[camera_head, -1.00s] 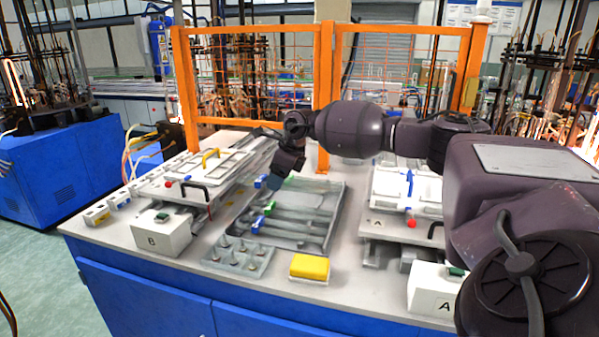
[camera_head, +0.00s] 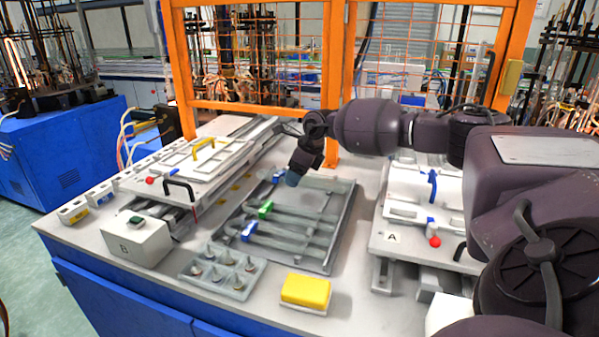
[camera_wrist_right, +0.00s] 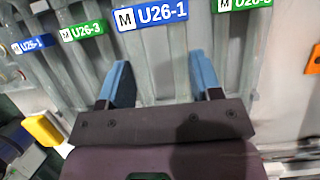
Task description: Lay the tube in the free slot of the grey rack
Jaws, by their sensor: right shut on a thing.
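My right gripper (camera_head: 296,178) is over the far part of the grey rack (camera_head: 335,240). In the right wrist view its blue fingers (camera_wrist_right: 160,85) are on either side of a clear glass tube (camera_wrist_right: 153,65), which they hold. The tube bears a blue label reading U26-1 (camera_wrist_right: 150,14), and this label shows beside the gripper in the head view (camera_head: 278,176). Tubes with a green label (camera_head: 265,209) and a blue label (camera_head: 248,231) lie in the rack's nearer part. The gap under the held tube is hard to make out. My left gripper is not in view.
A yellow block (camera_head: 306,291) and a grey tray of upright pegs (camera_head: 222,271) stand in front of the rack. White fixtures flank it, left (camera_head: 180,165) and right (camera_head: 415,212). An orange fence (camera_head: 340,70) stands behind.

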